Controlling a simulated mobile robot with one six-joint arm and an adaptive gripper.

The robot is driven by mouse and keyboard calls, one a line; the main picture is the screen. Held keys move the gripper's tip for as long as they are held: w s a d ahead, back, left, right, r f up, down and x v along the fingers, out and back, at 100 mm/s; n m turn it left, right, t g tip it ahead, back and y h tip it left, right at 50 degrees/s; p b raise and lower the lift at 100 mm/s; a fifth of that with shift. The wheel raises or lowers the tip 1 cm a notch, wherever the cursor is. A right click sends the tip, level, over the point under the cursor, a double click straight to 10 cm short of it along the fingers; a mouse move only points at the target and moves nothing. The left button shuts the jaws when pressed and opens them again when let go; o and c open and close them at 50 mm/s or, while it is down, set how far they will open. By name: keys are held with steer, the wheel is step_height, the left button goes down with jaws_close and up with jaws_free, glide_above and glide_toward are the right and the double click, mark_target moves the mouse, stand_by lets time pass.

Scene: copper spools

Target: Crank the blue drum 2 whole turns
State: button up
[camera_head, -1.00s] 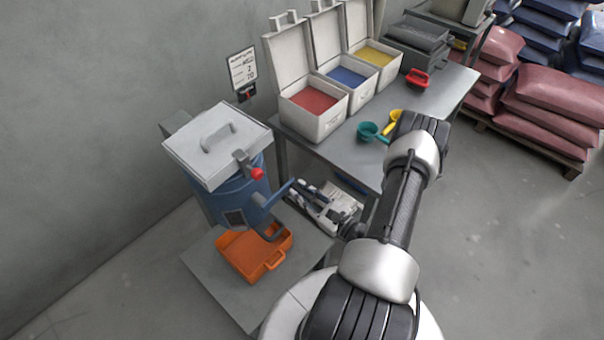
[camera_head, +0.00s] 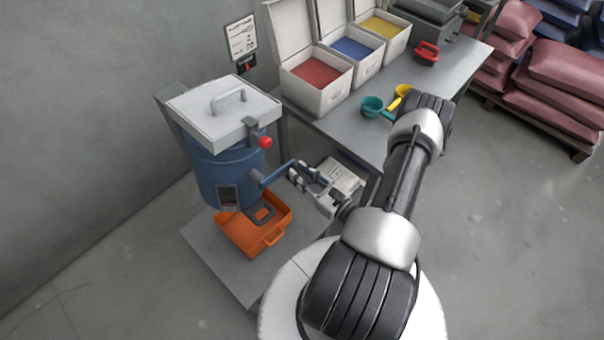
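The blue drum (camera_head: 219,176) stands upright on a low grey platform by the wall. Its white lid (camera_head: 222,107) is shut, with a red knob (camera_head: 265,142) at the front edge. A blue crank arm (camera_head: 273,176) sticks out from the drum's right side, pointing right and slightly up in the picture. My gripper (camera_head: 299,174) is right at the outer end of this crank, its fingers pointing toward the drum. The crank's grip is hidden by the fingers, so I cannot tell whether they are closed on it.
An orange tray (camera_head: 232,233) sits below the drum's outlet. The grey workbench (camera_head: 376,151) at the right holds open bins of red, blue and yellow material, plus scoops.

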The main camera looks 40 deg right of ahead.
steer(key=o, duration=0.5)
steer(key=shift+f, duration=0.1)
steer(key=shift+o, duration=0.2)
steer(key=s, duration=1.2)
steer(key=shift+d, duration=0.4)
